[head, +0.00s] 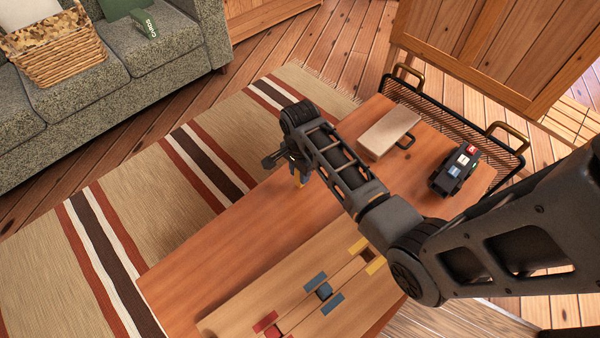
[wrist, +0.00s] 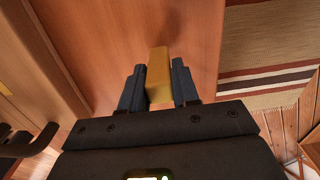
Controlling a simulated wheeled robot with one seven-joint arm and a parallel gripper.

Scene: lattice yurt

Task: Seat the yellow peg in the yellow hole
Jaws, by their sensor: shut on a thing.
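The yellow peg (wrist: 159,72) is a blocky yellow bar, held between the two dark fingers of my gripper (wrist: 158,88) in the wrist view. In the head view the peg (head: 298,180) shows as a small yellow bit below my gripper (head: 293,168), over the table's far-left side. My gripper is shut on it, apart from the board. The pale wooden board (head: 240,315) lies at the table's near side. Two yellow strips (head: 375,266) mark the yellow place at its right end, beside my arm. The hole between them is hard to make out.
Blue strips (head: 315,281) and red strips (head: 265,321) mark other places on the board, with blue and red blocks between them. The table's left part (head: 200,275) is clear.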

